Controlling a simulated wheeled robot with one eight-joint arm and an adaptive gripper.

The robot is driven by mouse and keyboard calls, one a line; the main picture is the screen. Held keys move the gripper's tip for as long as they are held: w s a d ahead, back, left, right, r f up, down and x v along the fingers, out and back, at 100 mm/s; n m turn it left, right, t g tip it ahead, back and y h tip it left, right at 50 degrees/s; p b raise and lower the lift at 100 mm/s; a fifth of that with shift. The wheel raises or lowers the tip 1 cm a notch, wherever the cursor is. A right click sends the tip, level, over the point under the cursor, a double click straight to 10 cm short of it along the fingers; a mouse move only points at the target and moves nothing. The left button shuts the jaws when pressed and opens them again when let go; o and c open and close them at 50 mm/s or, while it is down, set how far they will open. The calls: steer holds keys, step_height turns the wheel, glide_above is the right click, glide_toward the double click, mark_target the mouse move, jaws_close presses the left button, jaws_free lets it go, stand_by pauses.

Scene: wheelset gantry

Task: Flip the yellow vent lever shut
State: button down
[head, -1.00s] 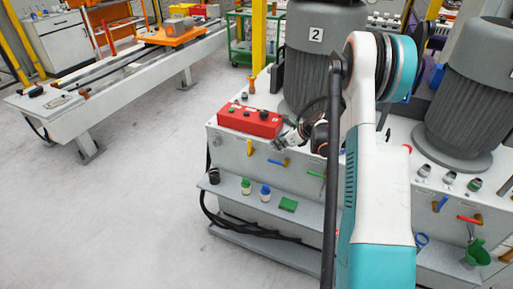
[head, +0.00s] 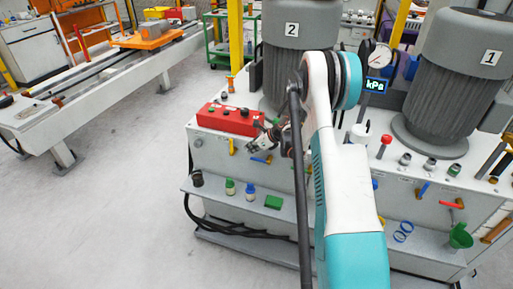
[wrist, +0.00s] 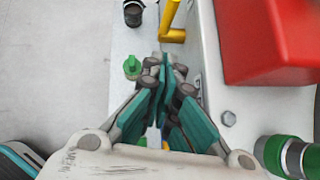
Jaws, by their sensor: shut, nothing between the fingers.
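The yellow lever (head: 231,146) hangs on the front face of the white cabinet, below the red control box (head: 230,120). In the wrist view the yellow lever (wrist: 172,36) is at the top, just beyond my fingertips, with a short gap in the picture. My gripper (head: 251,146) is beside the cabinet front, to the right of the lever. In the wrist view my gripper (wrist: 165,62) has its teal fingers together and empty. Whether a fingertip touches the lever cannot be told.
A blue lever (head: 262,160) lies below my gripper, partly hidden. Small bottles, one green-capped (wrist: 132,67), and a dark cup (wrist: 133,14) stand on the lower ledge (head: 216,194). The red box is close on the right in the wrist view. Open floor lies left.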

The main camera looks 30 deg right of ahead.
mark_target(233, 150)
steer(key=w+a, duration=0.1)
steer(key=w+f+b, duration=0.1)
steer(key=w, duration=0.1)
steer(key=w+a+b, duration=0.1)
steer(key=w, duration=0.1)
steer(key=shift+w+a+f, duration=0.1)
steer(key=shift+a+f, duration=0.2)
steer(key=shift+f, duration=0.1)
